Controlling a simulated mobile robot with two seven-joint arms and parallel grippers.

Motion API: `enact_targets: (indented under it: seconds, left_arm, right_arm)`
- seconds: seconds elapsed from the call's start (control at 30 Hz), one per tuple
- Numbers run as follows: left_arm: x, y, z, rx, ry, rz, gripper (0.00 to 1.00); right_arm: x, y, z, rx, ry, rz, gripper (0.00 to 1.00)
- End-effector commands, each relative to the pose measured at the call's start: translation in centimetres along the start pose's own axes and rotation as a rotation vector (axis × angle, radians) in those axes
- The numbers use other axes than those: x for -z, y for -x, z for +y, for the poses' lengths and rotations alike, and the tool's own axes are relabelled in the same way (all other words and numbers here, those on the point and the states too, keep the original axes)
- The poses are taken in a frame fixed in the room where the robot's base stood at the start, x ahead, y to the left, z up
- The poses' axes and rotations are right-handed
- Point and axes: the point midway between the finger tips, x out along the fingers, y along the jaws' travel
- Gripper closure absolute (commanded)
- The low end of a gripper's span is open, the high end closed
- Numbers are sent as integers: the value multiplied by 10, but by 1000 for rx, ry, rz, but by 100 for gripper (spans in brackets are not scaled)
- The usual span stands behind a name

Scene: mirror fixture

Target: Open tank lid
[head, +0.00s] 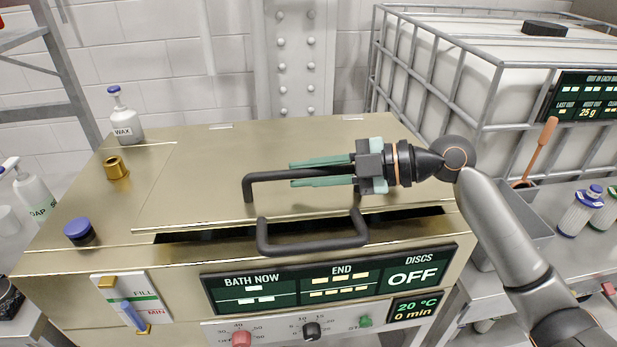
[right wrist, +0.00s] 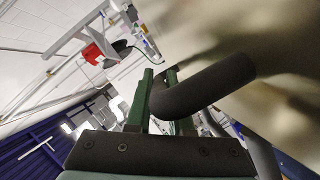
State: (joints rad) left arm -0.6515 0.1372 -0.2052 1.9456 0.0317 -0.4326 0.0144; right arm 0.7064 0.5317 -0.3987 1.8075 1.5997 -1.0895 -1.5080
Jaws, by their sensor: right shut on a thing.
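The tank (head: 60,265) is a brass-coloured metal cabinet with a broad flat lid (head: 220,150) on top. A dark gap (head: 410,218) shows along the lid's front edge. A black bar handle (head: 265,177) stands over the lid's front part, and a second black bar (head: 310,248) lies in front of the gap. My right gripper (head: 292,173) reaches in from the right, its green fingers lying along the upper handle and shut on it. The right wrist view shows the thick black bar (right wrist: 205,88) at the fingers. My left gripper is not in view.
A wax bottle (head: 124,118) stands at the tank's back left, with a brass knob (head: 116,168) and a blue-capped knob (head: 79,232) nearer. A display panel (head: 330,284) is on the front. A caged white container (head: 530,70) stands at the back right.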

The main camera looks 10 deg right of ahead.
Motion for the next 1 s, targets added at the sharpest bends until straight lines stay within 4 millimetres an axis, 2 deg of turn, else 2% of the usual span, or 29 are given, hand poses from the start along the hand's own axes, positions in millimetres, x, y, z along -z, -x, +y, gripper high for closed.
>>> enact_targets:
  seconds: [0.03, 0.1, 0.2, 0.5, 0.7, 1.0]
  left_arm:
    - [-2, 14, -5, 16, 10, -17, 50]
    - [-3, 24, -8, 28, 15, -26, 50]
    - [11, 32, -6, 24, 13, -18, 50]
    - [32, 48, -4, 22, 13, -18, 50]
    - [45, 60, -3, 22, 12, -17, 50]
    - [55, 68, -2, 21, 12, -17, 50]
  right_arm:
    - [11, 5, 21, 8, -24, 0, 100]
    - [18, 8, 38, 26, -71, 1, 100]
    - [25, 10, 61, 48, -123, 1, 100]
    - [35, 14, 122, 46, -120, 3, 100]
    - [35, 14, 149, 70, -173, 1, 100]
    - [32, 13, 164, 96, -230, 0, 100]
